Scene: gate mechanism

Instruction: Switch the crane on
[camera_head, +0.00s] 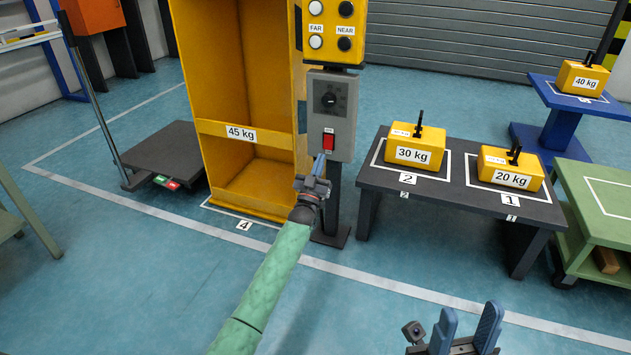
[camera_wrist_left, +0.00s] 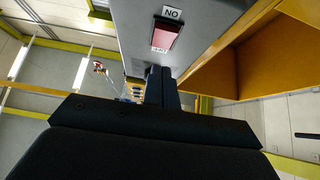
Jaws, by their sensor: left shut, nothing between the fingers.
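The red rocker switch (camera_head: 328,141) sits on the lower front of the grey control box (camera_head: 343,100), below a dark round knob (camera_head: 329,99). In the left wrist view the switch (camera_wrist_left: 164,36) shows pinkish red, with an upside-down ON label above it. My left gripper (camera_head: 319,163) is shut and empty, its tips just below the switch in the head view. In the wrist view its fingertips (camera_wrist_left: 160,78) show below the switch; I cannot tell whether they touch the box. My right gripper (camera_head: 467,326) is open and empty at the bottom of the head view.
A yellow button panel (camera_head: 331,53) marked FAR and NEAR sits above the grey box. A tall yellow 45 kg frame (camera_head: 246,132) stands left of the post. A dark table (camera_head: 455,187) at right bears the 30 kg and 20 kg weights. Open floor lies in front.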

